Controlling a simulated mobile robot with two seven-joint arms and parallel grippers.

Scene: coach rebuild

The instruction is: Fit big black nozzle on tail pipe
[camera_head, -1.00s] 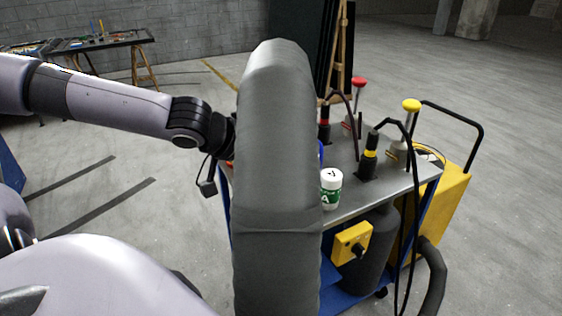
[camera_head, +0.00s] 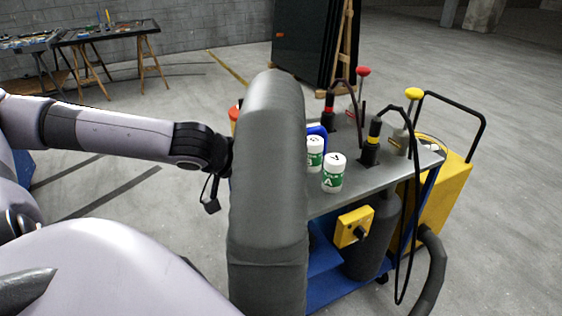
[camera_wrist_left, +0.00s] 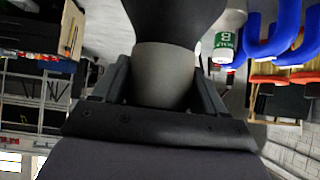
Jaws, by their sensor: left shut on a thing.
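In the left wrist view my left gripper (camera_wrist_left: 165,90) is shut on the grey neck of a dark, flared piece. This looks like the big black nozzle (camera_wrist_left: 175,22), and its wide black end runs out of the top of the picture. In the head view my left arm reaches in from the left. I cannot make out a tail pipe in either view. My right gripper is not in view.
A trolley (camera_head: 375,185) stands right of the upright. It carries two white-green bottles (camera_head: 334,175), black pieces with red and yellow bands (camera_head: 371,143), and knobbed rods. A yellow box (camera_head: 440,195) and black hose stand beside it. Open floor lies left, with a workbench (camera_head: 105,38) behind.

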